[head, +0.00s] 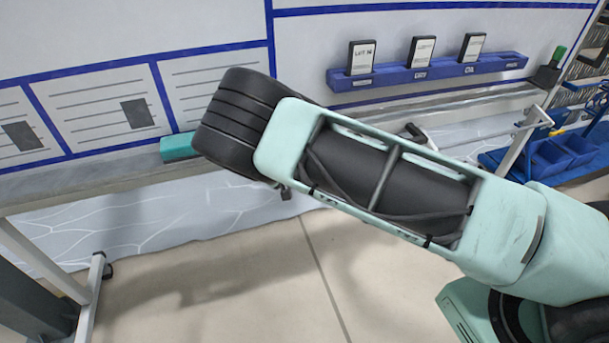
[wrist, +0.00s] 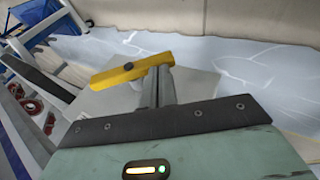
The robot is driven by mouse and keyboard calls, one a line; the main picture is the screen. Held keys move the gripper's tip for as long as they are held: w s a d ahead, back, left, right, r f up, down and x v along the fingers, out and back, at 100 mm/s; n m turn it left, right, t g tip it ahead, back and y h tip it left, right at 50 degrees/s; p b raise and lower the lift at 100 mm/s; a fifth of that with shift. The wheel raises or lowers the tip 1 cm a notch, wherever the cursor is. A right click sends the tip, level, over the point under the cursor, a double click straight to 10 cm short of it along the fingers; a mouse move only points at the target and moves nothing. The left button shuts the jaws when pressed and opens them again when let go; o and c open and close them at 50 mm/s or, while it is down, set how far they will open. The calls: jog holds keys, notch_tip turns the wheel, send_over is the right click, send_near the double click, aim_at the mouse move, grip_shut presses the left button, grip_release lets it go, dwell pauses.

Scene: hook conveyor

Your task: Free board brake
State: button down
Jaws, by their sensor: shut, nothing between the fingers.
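A yellow bar (wrist: 132,72) with a dark round knob shows in the wrist view, in front of a flat grey plate (wrist: 200,85). It looks like the brake lever. My gripper (wrist: 158,80) is shut and empty, its fingertips at the right end of the yellow bar. I cannot tell whether they touch it. In the head view the bar and my fingertips are hidden. The wheeled board (head: 200,30) fills the back of the head view, with a caster (head: 106,267) on its left leg.
A blue rack (head: 430,72) with three labelled cards is on the board. Blue bins (head: 555,155) stand at the right. Round red parts (wrist: 48,122) lie at the left of the wrist view. The tiled floor (head: 260,285) in front is clear.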

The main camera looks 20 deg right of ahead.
jog(key=f+h+b, duration=0.1)
jog(key=h+b, duration=0.1)
jog(key=f+h+b, duration=0.2)
jog(key=b, duration=0.1)
jog(key=f+n+h+b, duration=0.1)
jog(key=b, duration=0.2)
jog(key=shift+d+f+h, duration=0.3)
jog(key=shift+f+h, duration=0.05)
jog(key=shift+h, duration=0.05)
jog(key=shift+r+t, duration=0.1)
jog(key=shift+t, duration=0.2)
jog(key=shift+d+b, duration=0.2)
jog(key=shift+b, duration=0.45)
